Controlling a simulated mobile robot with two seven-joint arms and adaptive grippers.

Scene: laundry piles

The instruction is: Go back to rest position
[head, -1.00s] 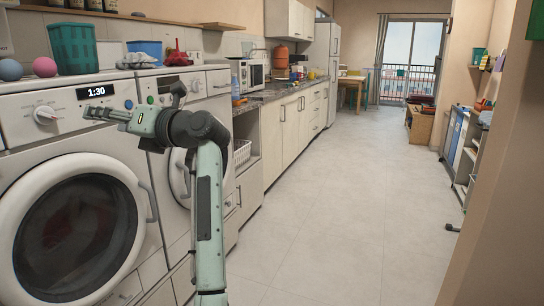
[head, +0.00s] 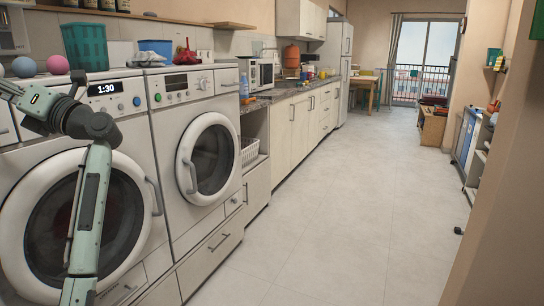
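My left arm rises in front of the left washing machine, bent at a dark joint. My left gripper (head: 12,90) is at the left edge of the head view, beside the machine's control panel, and points left. Its fingertips are cut off by the frame edge, so I cannot tell whether it is open or shut. I see nothing held in the part that shows. My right gripper and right arm are not in view.
A washing machine (head: 148,200) with a 1:30 display and a second machine (head: 168,165) stand at left. A green basket (head: 85,47), a pink ball (head: 57,65) and a blue box (head: 155,48) sit on top. The tiled floor (head: 340,220) is clear. A wall (head: 510,220) bounds the right.

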